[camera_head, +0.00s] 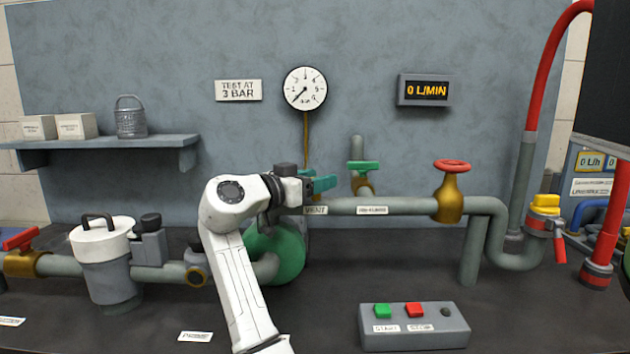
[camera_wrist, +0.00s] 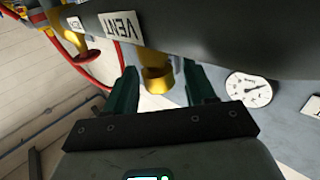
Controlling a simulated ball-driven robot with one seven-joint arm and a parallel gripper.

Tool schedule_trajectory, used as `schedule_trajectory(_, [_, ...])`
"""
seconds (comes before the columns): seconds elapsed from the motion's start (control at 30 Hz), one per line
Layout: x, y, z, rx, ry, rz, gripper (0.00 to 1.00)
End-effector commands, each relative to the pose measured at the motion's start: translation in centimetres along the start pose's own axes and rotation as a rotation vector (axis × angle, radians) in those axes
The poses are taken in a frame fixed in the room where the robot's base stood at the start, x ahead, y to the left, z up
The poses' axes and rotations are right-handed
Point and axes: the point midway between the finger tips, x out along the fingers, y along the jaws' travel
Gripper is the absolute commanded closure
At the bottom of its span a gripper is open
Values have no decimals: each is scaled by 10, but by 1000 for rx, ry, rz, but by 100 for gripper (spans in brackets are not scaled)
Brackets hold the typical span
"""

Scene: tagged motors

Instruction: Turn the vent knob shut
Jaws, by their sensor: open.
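The VENT label (camera_head: 316,210) is on the grey pipe, just below my gripper (camera_head: 317,180). It also shows upside down in the wrist view (camera_wrist: 121,25). My gripper's two teal fingers are apart. In the wrist view, a brass cylindrical valve part (camera_wrist: 156,80) shows between the fingers of my gripper (camera_wrist: 161,70). I cannot tell whether either finger touches it. No vent knob handle can be made out clearly; my gripper covers that spot in the head view.
A green-handled valve (camera_head: 363,167) stands close on the right, with a red-wheeled brass valve (camera_head: 452,167) beyond. The round gauge (camera_head: 305,89) hangs above, its needle at the low end. The display (camera_head: 425,90) reads 0 L/MIN. A green-and-red button box (camera_head: 414,327) sits in front.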

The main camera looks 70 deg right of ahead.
Motion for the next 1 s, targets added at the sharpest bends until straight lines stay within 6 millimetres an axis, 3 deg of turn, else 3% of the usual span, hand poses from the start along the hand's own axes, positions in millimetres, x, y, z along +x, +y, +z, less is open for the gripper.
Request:
schedule_trajectory(0.17, [-15, -1, 0, 0, 0, -2, 45])
schedule_trajectory(0.6, [-93, -1, 0, -2, 0, -3, 45])
schedule_trajectory(0.8, [-107, 0, 0, -1, 0, 0, 45])
schedule_trajectory(1.0, [-108, 0, 0, -1, 0, 0, 45])
